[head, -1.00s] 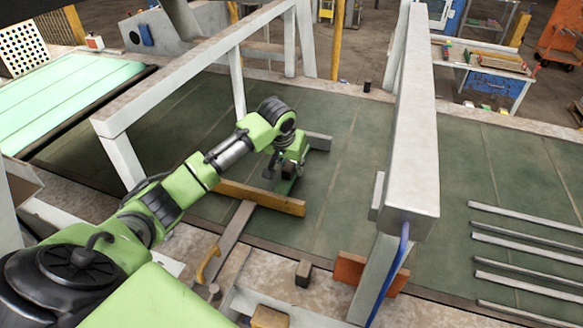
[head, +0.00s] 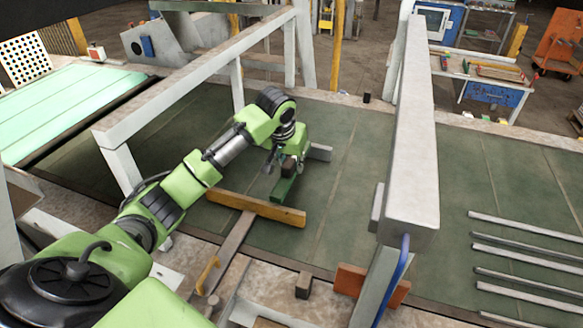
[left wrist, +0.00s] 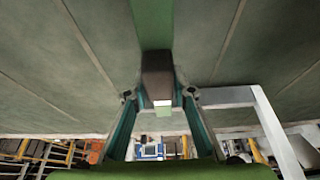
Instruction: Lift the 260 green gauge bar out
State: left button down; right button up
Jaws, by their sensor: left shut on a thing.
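The green gauge bar (head: 283,190) is a short green block below my left gripper in the head view, just behind an orange-brown wooden beam (head: 255,208). In the left wrist view the green bar (left wrist: 152,25) runs up from a dark brown block (left wrist: 157,76) between the fingers. My left gripper (head: 287,172) points down and is shut at this block; its teal fingers also show in the left wrist view (left wrist: 158,95). The gripper hides part of the bar, and I cannot tell whether the bar is clear of the green floor. My right gripper is not in view.
A grey bar end (head: 320,152) lies right beside the gripper. A pale frame (head: 200,75) stands at the left and a thick pale beam (head: 408,130) at the right. Several grey bars (head: 525,242) lie far right. Green floor between the frames is mostly clear.

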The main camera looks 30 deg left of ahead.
pick_arm(q)
jog(key=shift+r, duration=1.75)
